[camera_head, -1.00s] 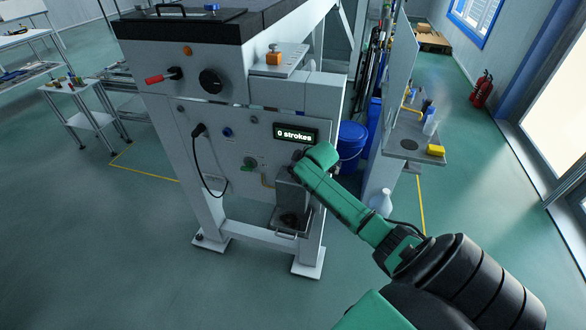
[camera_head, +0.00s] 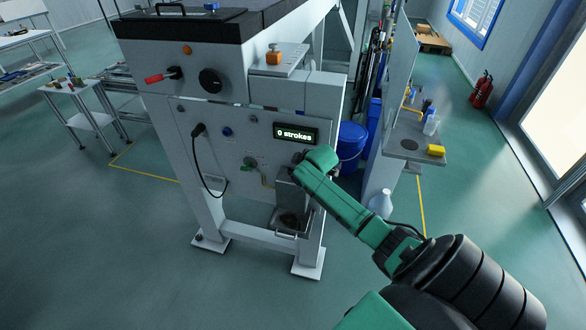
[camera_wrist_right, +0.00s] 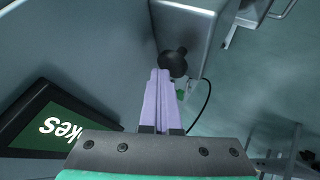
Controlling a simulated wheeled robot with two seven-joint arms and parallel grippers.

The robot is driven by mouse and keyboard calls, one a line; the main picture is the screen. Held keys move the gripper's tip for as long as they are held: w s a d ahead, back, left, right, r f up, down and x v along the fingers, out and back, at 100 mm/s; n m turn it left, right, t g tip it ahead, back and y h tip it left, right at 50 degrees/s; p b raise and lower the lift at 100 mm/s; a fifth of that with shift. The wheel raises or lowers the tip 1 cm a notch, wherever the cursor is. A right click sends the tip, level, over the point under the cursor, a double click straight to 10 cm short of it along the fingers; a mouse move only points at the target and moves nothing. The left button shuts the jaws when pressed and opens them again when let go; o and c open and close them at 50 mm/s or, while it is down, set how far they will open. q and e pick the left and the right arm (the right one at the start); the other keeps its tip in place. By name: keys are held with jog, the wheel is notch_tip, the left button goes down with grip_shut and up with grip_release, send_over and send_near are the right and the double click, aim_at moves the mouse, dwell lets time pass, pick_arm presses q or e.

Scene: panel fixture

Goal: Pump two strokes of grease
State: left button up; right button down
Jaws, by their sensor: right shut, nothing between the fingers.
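The stroke display (camera_head: 296,134) on the panel front reads "0 strokes"; part of it shows in the right wrist view (camera_wrist_right: 55,128). Below it a grey metal pump housing (camera_head: 287,193) stands out from the panel, partly hidden by my right wrist. A black round knob (camera_wrist_right: 173,62) sits beside the housing in the right wrist view. My right gripper (camera_wrist_right: 158,74) is shut and empty, its lavender fingertips just at the knob; I cannot tell whether they touch. In the head view my wrist mostly hides the fingers. My left gripper is out of view.
The white panel fixture (camera_head: 210,190) carries a red-handled switch (camera_head: 163,76), a black dial (camera_head: 211,81), a hanging black cable (camera_head: 197,165) and an orange button box (camera_head: 274,57). A blue bucket (camera_head: 350,143) and a side shelf (camera_head: 408,145) stand to the right. Open floor lies in front.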

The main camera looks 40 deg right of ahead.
aim_at(295, 133)
jog(key=shift+f, duration=0.7)
dwell(0.3)
jog(key=shift+r+p, duration=1.75)
notch_tip(295, 133, up, 5)
jog(key=p, duration=0.5)
